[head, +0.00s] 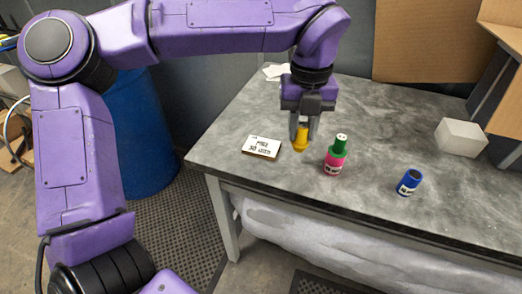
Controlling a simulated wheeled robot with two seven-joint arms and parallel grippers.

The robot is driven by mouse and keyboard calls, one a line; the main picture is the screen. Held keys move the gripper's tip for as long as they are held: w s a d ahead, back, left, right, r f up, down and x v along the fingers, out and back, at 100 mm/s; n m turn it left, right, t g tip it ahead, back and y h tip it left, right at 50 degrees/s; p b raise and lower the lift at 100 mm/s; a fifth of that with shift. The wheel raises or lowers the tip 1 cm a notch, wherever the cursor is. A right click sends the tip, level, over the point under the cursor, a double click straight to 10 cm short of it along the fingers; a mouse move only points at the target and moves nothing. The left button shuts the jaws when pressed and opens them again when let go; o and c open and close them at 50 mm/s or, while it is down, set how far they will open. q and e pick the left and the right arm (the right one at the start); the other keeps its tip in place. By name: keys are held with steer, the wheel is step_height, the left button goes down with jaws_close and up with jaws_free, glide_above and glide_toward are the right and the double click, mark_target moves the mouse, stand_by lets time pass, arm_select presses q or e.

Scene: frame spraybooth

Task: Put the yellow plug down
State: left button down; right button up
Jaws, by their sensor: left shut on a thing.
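The yellow plug (300,141) is between the fingers of my left gripper (303,127), which is shut on it. The gripper points down over the grey table (375,131), near its left part. The fingers hide part of the plug. I cannot tell whether the plug's lower end touches the table top. My right gripper is not in view.
Right of the plug stands a pink bottle (334,163) with a green top (338,146). Left of it lies a small white printed card or block (262,147). A blue can (409,182) and a white block (461,138) are farther right. Bare table lies between them.

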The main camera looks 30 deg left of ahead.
arm_select(q)
steer(key=n, duration=0.2)
steer(key=a+n, duration=0.1)
steer(key=n, duration=0.1)
steer(key=r+n+b, duration=0.1)
steer(key=n, duration=0.1)
steer(key=shift+s+a, duration=0.15)
steer(key=shift+s, duration=0.2)
steer(key=n, duration=0.3)
steer(key=p, duration=0.5)
glide_above(262, 145)
steer(key=shift+n, duration=0.4)
step_height(262, 145, down, 9)
steer(key=shift+s+f, duration=0.1)
step_height(262, 145, down, 3)
steer(key=shift+r, duration=0.1)
steer(key=shift+f, duration=0.3)
steer(key=c, duration=0.9)
jaws_free()
steer(key=shift+o, duration=0.2)
